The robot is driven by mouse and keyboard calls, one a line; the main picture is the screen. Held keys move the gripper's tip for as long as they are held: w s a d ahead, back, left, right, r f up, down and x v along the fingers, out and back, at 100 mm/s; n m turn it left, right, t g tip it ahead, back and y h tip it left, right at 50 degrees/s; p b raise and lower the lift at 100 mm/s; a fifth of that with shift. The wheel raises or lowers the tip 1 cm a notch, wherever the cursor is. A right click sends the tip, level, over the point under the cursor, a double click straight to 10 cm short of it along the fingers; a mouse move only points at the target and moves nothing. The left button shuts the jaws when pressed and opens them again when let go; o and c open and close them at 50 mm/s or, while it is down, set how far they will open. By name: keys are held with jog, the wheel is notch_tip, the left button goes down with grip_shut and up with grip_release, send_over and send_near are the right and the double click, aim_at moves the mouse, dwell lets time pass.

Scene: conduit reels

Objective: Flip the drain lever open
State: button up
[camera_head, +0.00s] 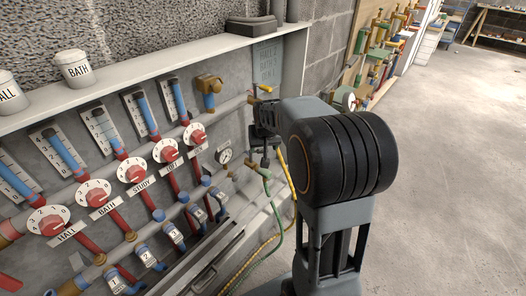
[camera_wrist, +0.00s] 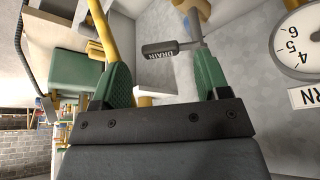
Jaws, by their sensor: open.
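A small yellow lever (camera_head: 264,88) shows above my gripper (camera_head: 266,117) at the right end of the manifold board in the head view. In the wrist view my gripper (camera_wrist: 164,66) is open, its two green fingers apart with nothing held between them. A black tag marked DRAIN (camera_wrist: 160,50) sits just beyond the gap, beside a grey stem near the right finger. A yellow bar (camera_wrist: 101,28) runs down to the left fingertip; I cannot tell whether they touch. My wrist and arm hide part of the drain fitting in the head view.
A round dial (camera_wrist: 300,45) is right of the fingers in the wrist view. Red-knobbed dials, such as HALL (camera_head: 52,225), line the board. A green hose (camera_head: 274,205) and a yellow hose (camera_head: 287,170) hang below the gripper. Open floor (camera_head: 450,150) lies right.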

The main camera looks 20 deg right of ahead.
jog(key=shift+x, duration=1.05)
jog(key=c, duration=0.9)
jog(key=shift+s+a+m, duration=0.1)
jog(key=shift+m, duration=0.2)
jog(key=shift+s+a+m+h, duration=0.15)
jog(key=shift+m+h, duration=0.15)
jog(key=shift+m, duration=0.4)
jog(key=m+b, duration=0.1)
jog(key=s+m+h, duration=0.1)
jog(key=m, duration=0.1)
jog(key=shift+a+f+g+b, duration=0.1)
jog(key=shift+a+g+b, duration=0.25)
jog(key=shift+a+g, duration=0.05)
jog(key=shift+s+a+m+g+h+b, duration=0.1)
jog(key=shift+a+m+g+h+b, duration=0.15)
jog(key=shift+m, duration=0.6)
jog(key=shift+s+a+m+g+h+b, duration=0.1)
jog(key=shift+a+m+g+h+b, duration=0.15)
jog(key=shift+m, duration=0.65)
jog(key=shift+s+a+m+g+h+b, duration=0.2)
jog(key=shift+a+m+b, duration=0.1)
jog(key=shift+m, duration=0.55)
